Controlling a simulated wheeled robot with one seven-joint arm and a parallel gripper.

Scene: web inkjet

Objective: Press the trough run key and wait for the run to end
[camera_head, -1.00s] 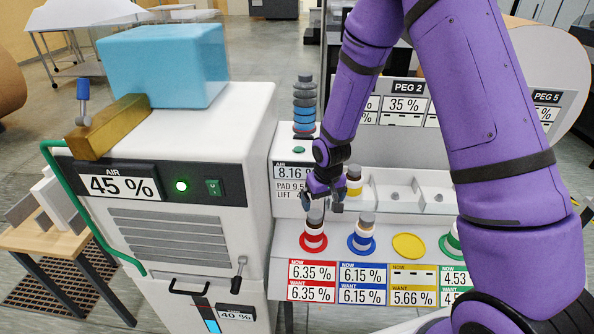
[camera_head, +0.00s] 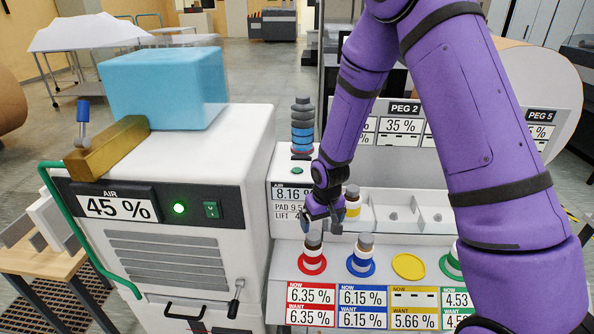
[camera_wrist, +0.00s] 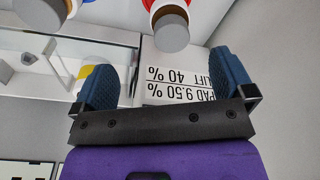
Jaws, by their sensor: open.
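My gripper (camera_head: 322,216) is over the sloped front panel, just above and behind the capped bottle on the red ring (camera_head: 312,264). In the wrist view its two blue fingers are apart with nothing between them (camera_wrist: 165,78). A flat green button (camera_head: 297,171) lies on the white box by the stacked discs. No label names either as the trough run key. The white trough (camera_head: 432,226) with compartments is behind the panel, partly hidden by my arm.
A bottle on a blue ring (camera_head: 361,266), an empty yellow ring (camera_head: 408,267) and a green ring (camera_head: 450,266) line the panel above percent cards. A yellow-banded bottle (camera_head: 352,203) stands close beside my gripper. The stack of discs (camera_head: 302,126) rises behind it.

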